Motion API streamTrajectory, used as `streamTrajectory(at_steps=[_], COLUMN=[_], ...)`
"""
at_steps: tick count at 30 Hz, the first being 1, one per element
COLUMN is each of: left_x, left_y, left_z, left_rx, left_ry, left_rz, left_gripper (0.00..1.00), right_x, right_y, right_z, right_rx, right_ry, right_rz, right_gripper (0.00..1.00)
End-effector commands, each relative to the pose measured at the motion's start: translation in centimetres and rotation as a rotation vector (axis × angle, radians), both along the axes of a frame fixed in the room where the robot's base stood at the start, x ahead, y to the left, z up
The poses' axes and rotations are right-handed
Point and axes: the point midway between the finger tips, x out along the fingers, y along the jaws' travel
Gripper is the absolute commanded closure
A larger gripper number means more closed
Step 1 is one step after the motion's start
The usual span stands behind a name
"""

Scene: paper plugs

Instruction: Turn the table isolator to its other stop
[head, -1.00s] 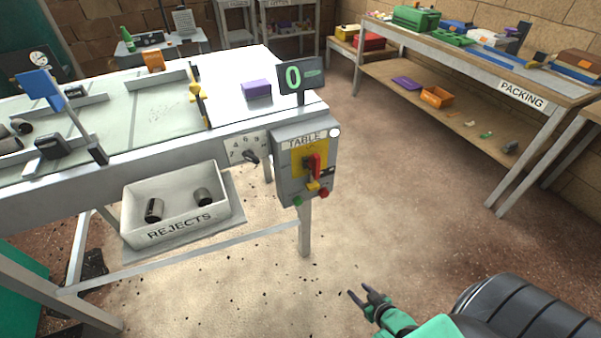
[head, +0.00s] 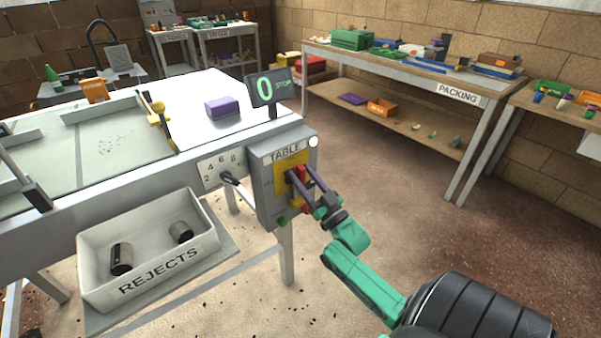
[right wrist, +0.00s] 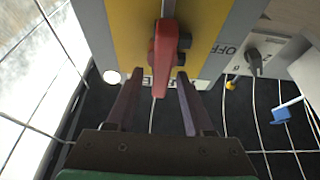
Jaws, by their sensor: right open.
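The table isolator is a red handle (head: 303,176) on a yellow plate on the grey box (head: 267,188) labelled TABLE, at the corner of the white table. In the right wrist view the red handle (right wrist: 165,50) points along the plate, with lettering that reads OFF to its right. My right gripper (head: 302,172) is open at the front of the box, its dark fingers on either side of the handle. In the right wrist view the fingers (right wrist: 159,76) stand apart with gaps beside the handle, so it is not clamped. My left gripper is out of view.
A display (head: 268,92) reading 0 STOP stands above the box. A numbered dial (head: 222,169) with a dark knob is left of it, and a green button (head: 282,221) sits below. The REJECTS bin (head: 150,255) hangs lower left. Floor to the right is clear.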

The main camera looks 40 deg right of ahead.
Motion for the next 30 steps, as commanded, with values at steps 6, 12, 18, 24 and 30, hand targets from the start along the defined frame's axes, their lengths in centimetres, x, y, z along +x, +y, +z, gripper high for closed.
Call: streamTrajectory(at_steps=[6,12,18,24,30], left_x=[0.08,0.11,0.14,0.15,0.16], left_y=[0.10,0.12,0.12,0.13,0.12], left_z=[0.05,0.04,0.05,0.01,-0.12], left_rx=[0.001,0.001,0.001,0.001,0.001], left_ry=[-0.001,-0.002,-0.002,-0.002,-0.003], left_rz=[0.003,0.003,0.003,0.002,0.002], left_gripper=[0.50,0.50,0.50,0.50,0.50], right_x=[1.08,1.03,1.02,1.01,1.01], right_y=[-0.01,-0.01,0.00,0.03,0.16], right_z=[0.38,0.35,0.35,0.32,0.24], right_rx=[0.001,0.001,0.001,-0.013,-0.078], right_ry=[0.002,0.002,0.002,0.001,0.004], right_rz=[0.000,0.000,0.000,0.000,0.000], right_gripper=[0.47,0.70,1.00,1.00,1.00])
